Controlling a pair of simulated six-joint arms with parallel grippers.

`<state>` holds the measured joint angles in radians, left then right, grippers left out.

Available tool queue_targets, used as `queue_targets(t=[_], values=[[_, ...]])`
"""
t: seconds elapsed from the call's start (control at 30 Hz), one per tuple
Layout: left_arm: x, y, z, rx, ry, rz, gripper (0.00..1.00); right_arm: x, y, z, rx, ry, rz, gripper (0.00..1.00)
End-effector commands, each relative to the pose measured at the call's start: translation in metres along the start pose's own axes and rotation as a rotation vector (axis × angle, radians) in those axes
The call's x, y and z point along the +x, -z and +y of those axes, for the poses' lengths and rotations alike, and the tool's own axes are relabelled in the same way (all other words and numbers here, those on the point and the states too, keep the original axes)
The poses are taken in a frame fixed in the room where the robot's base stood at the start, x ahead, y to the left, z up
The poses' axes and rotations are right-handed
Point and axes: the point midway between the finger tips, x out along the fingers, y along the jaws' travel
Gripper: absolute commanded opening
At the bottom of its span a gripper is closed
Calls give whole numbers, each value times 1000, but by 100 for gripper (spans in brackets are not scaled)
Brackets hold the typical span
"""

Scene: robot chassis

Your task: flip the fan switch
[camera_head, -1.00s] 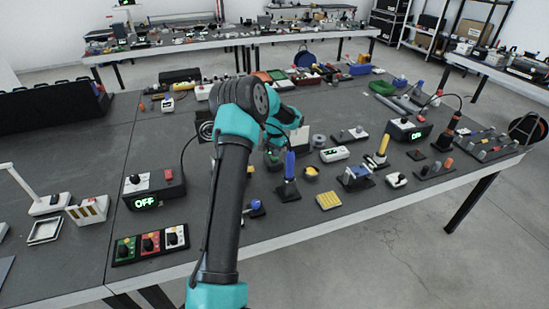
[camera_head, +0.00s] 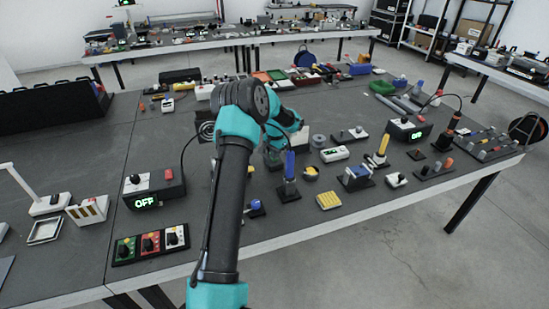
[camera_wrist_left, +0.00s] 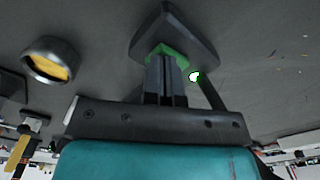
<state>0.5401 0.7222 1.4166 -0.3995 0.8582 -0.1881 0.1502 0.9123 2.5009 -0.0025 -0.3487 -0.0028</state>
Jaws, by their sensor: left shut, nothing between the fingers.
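My left gripper (camera_wrist_left: 165,78) is shut and empty. In the left wrist view its fingertips are at a green piece (camera_wrist_left: 176,52) on a dark base (camera_wrist_left: 196,27), overlapping it; I cannot tell whether they touch. In the head view the left arm (camera_head: 230,190) hides most of the gripper and this piece. A dark box with a round fan-like grille (camera_head: 206,130) stands left of the arm. A cable runs from it to a black box (camera_head: 155,190) with a lit "OFF" display, a black knob and a red button. I cannot tell for sure which part is the fan switch.
A blue-handled stand (camera_head: 288,185), a yellow cup (camera_head: 311,173) and a white display unit (camera_head: 334,154) stand right of the arm. A panel with three knobs (camera_head: 150,243) lies at the front left. The table's front edge (camera_head: 330,227) is near. The right side is crowded.

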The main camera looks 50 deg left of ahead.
Motion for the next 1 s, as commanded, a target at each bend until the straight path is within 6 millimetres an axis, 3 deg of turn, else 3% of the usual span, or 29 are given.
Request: queue_targets(t=[0.67, 1.0], values=[[6, 0, 0, 0, 0, 0, 0, 0, 0, 0, 0, 0, 0, 60], [-12, 0, 0, 0, 0, 2, 0, 0, 0, 0, 0, 0, 0, 60]])
